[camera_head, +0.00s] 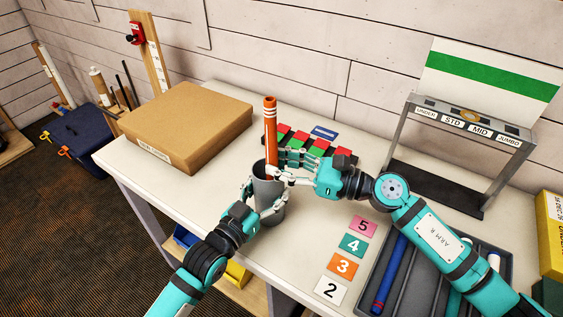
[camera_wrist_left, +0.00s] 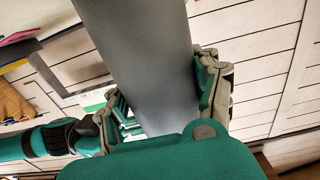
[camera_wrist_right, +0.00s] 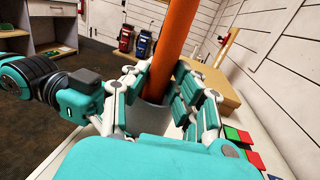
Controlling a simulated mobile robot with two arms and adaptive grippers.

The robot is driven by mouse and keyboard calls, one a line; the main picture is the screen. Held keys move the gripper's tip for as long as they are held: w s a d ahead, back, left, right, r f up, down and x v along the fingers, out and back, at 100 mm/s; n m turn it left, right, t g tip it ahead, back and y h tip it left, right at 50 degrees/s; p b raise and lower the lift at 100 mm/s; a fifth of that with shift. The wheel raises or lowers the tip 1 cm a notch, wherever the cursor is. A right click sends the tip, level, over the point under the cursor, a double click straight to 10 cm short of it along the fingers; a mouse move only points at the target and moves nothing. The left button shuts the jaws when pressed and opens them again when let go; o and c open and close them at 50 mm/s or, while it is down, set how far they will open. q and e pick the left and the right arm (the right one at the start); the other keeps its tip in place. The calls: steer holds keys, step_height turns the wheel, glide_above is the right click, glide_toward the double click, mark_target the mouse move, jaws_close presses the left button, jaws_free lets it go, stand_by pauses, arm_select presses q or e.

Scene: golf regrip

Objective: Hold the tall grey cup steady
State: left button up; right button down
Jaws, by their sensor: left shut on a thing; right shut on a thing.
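The tall grey cup (camera_head: 270,187) stands upright on the white table. My left gripper (camera_head: 262,204) is shut around the cup's lower body; the cup fills the middle of the left wrist view (camera_wrist_left: 145,60) between its fingers. An orange grip (camera_head: 270,135) with white bands near its top stands nearly upright in the cup. My right gripper (camera_head: 285,167) is shut on the orange grip just above the cup's rim. In the right wrist view the orange grip (camera_wrist_right: 175,40) runs down between the fingers into the cup (camera_wrist_right: 150,117). The grip's lower end is hidden inside the cup.
A cardboard box (camera_head: 190,125) lies left of the cup. Red and green blocks (camera_head: 318,145) lie behind my right gripper. Numbered cards (camera_head: 343,265) and a dark tray (camera_head: 400,275) with a blue grip lie at front right. A labelled metal stand (camera_head: 470,125) is at back right.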

steer(key=c, duration=1)
jaws_free()
steer(key=v, duration=1.2)
steer(key=shift+r, duration=0.1)
arm_select(q)
steer(key=o, duration=1.3)
